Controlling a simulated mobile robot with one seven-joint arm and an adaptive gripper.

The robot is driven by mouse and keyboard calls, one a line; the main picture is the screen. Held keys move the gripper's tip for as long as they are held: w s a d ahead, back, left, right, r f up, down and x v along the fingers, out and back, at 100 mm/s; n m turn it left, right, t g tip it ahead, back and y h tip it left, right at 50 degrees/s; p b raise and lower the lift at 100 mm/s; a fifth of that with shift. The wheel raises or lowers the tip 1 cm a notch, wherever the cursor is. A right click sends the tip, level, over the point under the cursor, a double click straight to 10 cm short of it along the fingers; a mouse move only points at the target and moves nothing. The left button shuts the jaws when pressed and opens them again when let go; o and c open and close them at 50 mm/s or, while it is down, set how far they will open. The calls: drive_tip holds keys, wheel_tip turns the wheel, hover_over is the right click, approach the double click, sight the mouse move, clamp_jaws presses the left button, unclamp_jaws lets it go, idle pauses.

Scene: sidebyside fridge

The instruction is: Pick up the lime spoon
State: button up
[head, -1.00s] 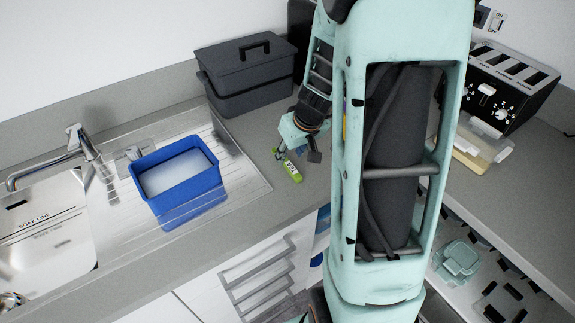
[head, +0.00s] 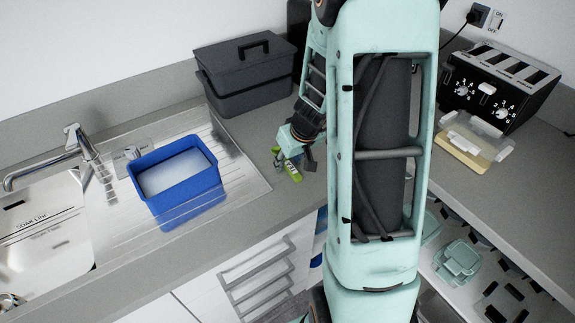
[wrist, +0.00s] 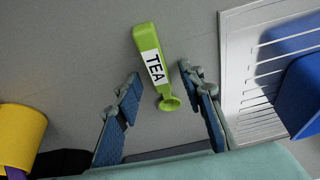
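The lime spoon (head: 291,171) lies on the grey counter, to the right of the sink's drainboard. In the wrist view the lime spoon (wrist: 150,55) has a white label reading "TEA", and its small round scoop end points toward my gripper. My gripper (wrist: 158,85) is open, with one blue-padded finger on each side of the scoop end. The fingers do not appear to touch it. In the head view my gripper (head: 298,160) is low over the counter at the spoon and hides part of it.
A blue tub (head: 170,200) stands on the drainboard (head: 240,190), left of the spoon. A dark lidded box (head: 225,85) stands behind. A toaster (head: 500,90) and a clear container (head: 470,140) are at right. A yellow object (wrist: 22,130) shows in the wrist view's left.

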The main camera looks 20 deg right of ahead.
drive_tip(key=shift+f, duration=0.1)
clamp_jaws()
drive_tip(key=shift+r+p, duration=0.25)
drive_tip(key=shift+p, duration=0.05)
